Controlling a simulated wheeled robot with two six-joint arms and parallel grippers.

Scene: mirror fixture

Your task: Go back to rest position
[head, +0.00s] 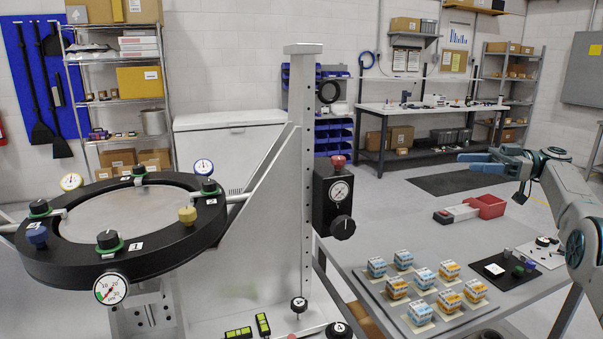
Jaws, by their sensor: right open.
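My right gripper (478,162) is in the upper right of the head view, on my right arm (575,200), which comes in from the right edge. Its fingers point left and stand apart, with nothing between them. It is in the air, above and behind the grey side table (370,255) as pictured. My left arm and gripper do not show. The mirror fixture (130,262) stands at the left: a black ring with knobs and dial gauges around a grey round plate (135,213).
A metal post (302,170) with a black gauge box (325,205) stands in the middle. A workbench (430,108) and shelves stand at the back.

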